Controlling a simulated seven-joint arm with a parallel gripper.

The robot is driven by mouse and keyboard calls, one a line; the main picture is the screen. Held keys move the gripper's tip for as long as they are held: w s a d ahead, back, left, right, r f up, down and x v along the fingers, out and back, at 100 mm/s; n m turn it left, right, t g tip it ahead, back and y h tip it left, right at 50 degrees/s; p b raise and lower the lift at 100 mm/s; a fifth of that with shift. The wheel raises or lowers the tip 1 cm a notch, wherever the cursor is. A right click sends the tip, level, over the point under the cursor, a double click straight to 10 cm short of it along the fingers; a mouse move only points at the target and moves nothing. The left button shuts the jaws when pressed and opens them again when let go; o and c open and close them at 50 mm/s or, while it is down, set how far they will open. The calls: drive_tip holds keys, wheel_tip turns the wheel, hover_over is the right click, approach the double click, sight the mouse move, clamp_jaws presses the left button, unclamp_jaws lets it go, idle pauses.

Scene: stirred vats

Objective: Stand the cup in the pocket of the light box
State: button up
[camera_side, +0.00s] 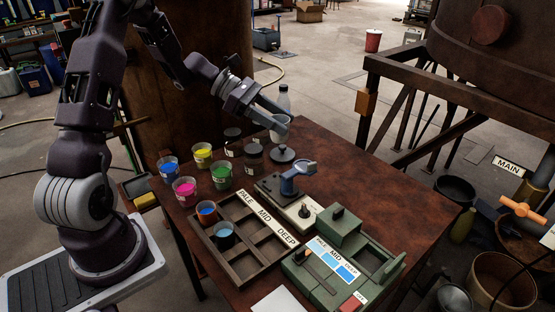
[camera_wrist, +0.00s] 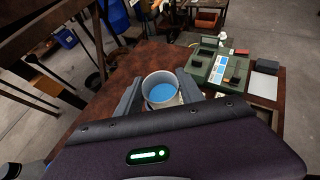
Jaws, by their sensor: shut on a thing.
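The cup (camera_wrist: 160,103) is a pale, clear-sided cup with blue liquid inside, seen from above in the wrist view. My gripper (camera_wrist: 160,84) is shut on it, one finger on each side. In the side view, my gripper (camera_side: 277,117) holds the cup (camera_side: 280,132) near the far edge of the table; whether its base touches the table is unclear. The green light box (camera_side: 322,287) stands at the near right of the table, well away from the cup. It has a pale-to-deep blue strip and a dark recess (camera_side: 370,258), which looks like the pocket. The light box also shows in the wrist view (camera_wrist: 208,72).
A wooden tray (camera_side: 262,270) with compartments holds two cups. Several paint cups, among them a blue one (camera_side: 168,167), stand at the left.

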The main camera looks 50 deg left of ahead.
drive_tip(key=s+d+f, duration=0.5)
drive_tip(key=d, duration=0.2)
wheel_tip(320, 180, up, 5)
drive_tip(key=w+a, duration=0.5)
drive_tip(key=w, duration=0.5)
drive_tip(key=w+a, duration=0.5)
drive_tip(key=w, duration=0.4)
drive_tip(key=f, duration=2)
drive_tip(key=shift+w+a+f, duration=0.15)
drive_tip(key=shift+w, duration=0.15)
drive_tip(key=o, duration=1.4)
drive_tip(key=shift+f, duration=0.1)
